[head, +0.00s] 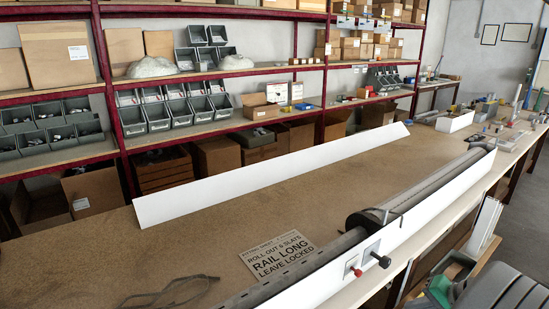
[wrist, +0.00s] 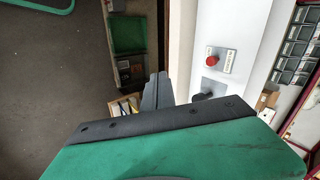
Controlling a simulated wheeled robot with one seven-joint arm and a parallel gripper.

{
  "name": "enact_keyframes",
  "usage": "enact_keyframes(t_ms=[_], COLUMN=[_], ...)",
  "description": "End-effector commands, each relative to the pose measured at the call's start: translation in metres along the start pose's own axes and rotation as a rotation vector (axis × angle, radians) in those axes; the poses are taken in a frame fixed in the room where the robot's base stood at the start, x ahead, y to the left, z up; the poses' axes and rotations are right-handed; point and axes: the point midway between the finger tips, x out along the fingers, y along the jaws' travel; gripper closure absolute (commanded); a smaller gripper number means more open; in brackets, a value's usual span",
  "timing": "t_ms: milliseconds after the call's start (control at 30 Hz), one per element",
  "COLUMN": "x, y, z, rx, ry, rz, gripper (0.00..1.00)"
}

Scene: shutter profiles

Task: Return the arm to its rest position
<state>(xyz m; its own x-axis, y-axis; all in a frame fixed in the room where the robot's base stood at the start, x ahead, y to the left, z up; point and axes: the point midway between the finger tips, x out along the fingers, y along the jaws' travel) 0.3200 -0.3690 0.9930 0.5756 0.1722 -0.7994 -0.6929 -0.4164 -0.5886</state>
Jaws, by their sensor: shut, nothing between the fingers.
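My gripper (wrist: 156,90) shows in the wrist view as dark fingers close together beyond a dark bar and a green body. It is shut and empty. In the wrist view, the white rail panel with a red button (wrist: 211,61) and a black knob (wrist: 204,96) lies to the right of the fingers. I see no contact with it. In the head view, the same red button (head: 357,272) and black knob (head: 384,262) sit on the front of the long white rail (head: 440,210). A green and dark part at the lower right may be my arm; its fingers cannot be made out there.
A roller (head: 400,205) lies along the workbench (head: 240,225) behind the rail. A long white panel (head: 270,175) stands farther back. A sign (head: 278,258) and a loose strap (head: 170,292) lie on the bench. Shelves with bins and boxes line the back. Floor shows at the right.

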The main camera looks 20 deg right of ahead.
Motion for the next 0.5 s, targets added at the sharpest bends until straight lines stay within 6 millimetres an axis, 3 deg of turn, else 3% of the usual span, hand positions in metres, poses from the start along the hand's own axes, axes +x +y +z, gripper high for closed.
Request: enact_keyframes(t_ms=[100,233,333,500], x=[0.013,0.006,0.000,-0.005], y=[0.043,0.077,0.076,0.044], z=[0.033,0.073,0.105,0.145], rx=[0.038,0.076,0.052,-0.056], ry=[-0.063,-0.117,-0.168,-0.213], rz=[0.109,0.250,0.361,0.511], gripper=[1.00,1.00,1.00,1.00])
